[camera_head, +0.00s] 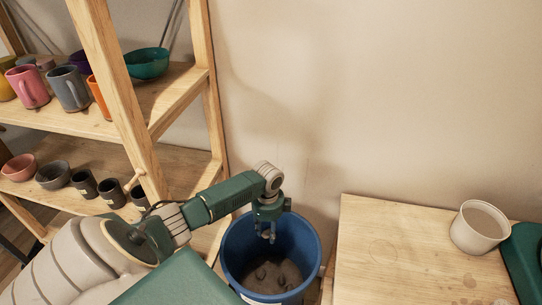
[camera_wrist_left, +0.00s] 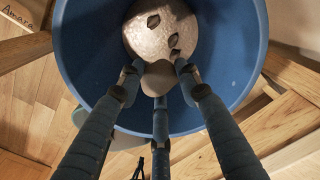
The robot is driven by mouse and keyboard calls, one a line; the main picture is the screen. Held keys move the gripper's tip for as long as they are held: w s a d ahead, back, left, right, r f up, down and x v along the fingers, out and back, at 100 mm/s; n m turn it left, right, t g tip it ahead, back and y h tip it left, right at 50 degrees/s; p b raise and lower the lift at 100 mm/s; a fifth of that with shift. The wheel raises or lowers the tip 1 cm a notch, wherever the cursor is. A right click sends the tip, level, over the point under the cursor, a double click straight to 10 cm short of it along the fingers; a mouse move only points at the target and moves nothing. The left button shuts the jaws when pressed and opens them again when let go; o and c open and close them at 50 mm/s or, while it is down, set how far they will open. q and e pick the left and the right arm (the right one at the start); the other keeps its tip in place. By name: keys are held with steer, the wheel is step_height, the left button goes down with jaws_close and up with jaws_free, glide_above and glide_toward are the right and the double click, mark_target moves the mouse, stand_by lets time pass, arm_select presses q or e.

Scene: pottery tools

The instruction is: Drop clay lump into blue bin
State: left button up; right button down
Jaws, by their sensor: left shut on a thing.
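The blue bin (camera_head: 232,258) stands on the floor between the shelf and the wooden table. My left gripper (camera_head: 268,232) points down over the bin's opening. In the left wrist view, the fingers of my left gripper (camera_wrist_left: 157,82) are closed around a small, smooth, grey-beige clay lump (camera_wrist_left: 158,76). The bin's blue wall (camera_wrist_left: 85,50) surrounds the fingers in that view. Below the held lump, a larger pale clay mass (camera_wrist_left: 150,35) with dark marks lies in the bin. The held lump is hard to make out in the head view. My right gripper is not in view.
A wooden shelf (camera_head: 125,75) with mugs, bowls and small dark cups is at the left. A wooden table (camera_head: 400,260) stands right of the bin and bears a beige cup (camera_head: 480,227). The wall is behind the bin.

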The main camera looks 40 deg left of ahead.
mark_target(268, 238)
arm_select(q)
step_height(268, 238, down, 5)
steer(key=b, duration=0.3)
steer(key=shift+r+b, duration=0.2)
steer(key=shift+b, duration=0.2)
steer(key=o, duration=1.2)
steer(key=shift+o, duration=0.2)
steer(key=shift+r, duration=0.1)
step_height(268, 238, up, 12)
steer(key=shift+d, duration=0.1)
